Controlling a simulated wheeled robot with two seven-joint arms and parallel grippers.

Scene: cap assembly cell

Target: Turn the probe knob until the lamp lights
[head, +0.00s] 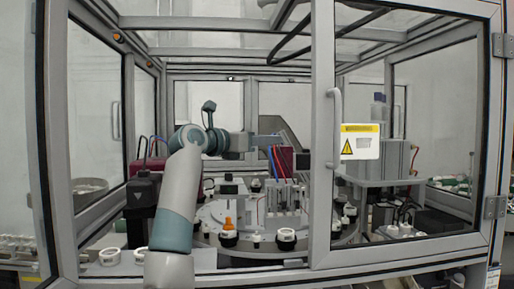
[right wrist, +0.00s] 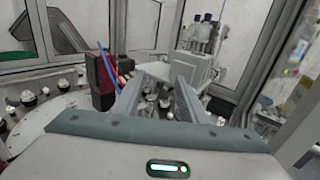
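My right arm reaches up from the bottom of the head view and bends to the right, inside the cell. My right gripper (head: 268,140) points right, in front of a dark slanted panel. In the right wrist view its two fingers (right wrist: 158,84) stand apart with nothing held between them. Small parts of the station show beyond and below the fingers. I cannot pick out the probe knob or a lit lamp with certainty in either view. My left gripper is not in view.
A dark red box (right wrist: 101,80) with blue and red cables stands left of the fingers. A round table (head: 205,214) carries several caps and an orange-topped part (head: 228,224). The frame post (head: 322,120) and the door with a yellow warning label (head: 360,142) stand to the right.

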